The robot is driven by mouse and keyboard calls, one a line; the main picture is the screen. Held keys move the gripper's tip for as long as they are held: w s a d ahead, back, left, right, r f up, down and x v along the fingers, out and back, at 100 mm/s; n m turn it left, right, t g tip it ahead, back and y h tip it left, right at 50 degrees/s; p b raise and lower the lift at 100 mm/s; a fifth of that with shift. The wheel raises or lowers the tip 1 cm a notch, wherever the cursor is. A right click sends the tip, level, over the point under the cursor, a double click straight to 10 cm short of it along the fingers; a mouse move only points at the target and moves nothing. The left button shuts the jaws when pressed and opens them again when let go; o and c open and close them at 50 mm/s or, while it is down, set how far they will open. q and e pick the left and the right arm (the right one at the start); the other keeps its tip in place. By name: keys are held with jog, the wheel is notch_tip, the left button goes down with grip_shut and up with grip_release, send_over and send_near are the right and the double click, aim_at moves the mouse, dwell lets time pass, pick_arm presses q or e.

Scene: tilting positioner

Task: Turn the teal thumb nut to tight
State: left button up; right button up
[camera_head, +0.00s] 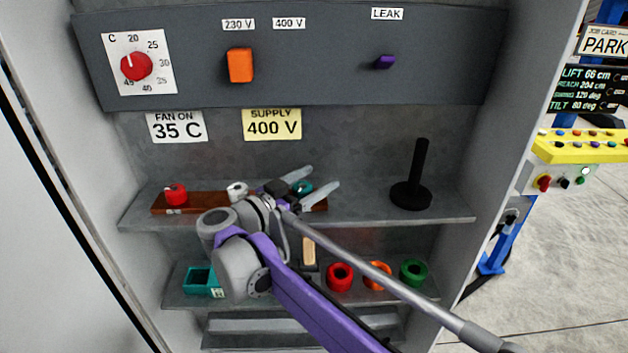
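The teal thumb nut (303,187) is on the right part of a brown wooden block on the upper shelf of the cabinet. My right gripper (322,177) reaches in from the lower right. Its two grey fingers are spread apart, one on the far side of the nut and one on the near side. I cannot tell whether either finger touches the nut. The gripper body partly hides the nut and the block (215,201). My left gripper is not in view.
A red knob (175,194) and a white knob (237,191) share the block. A black post (416,180) stands at right on the shelf (365,212). Below are a teal bin (200,281) and red (340,277), orange (376,275) and green (413,272) rings. Cabinet walls bound both sides.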

aim_at(295, 192)
jog(key=v, duration=1.1)
jog(key=shift+b, duration=0.35)
jog(key=shift+w+d, duration=0.1)
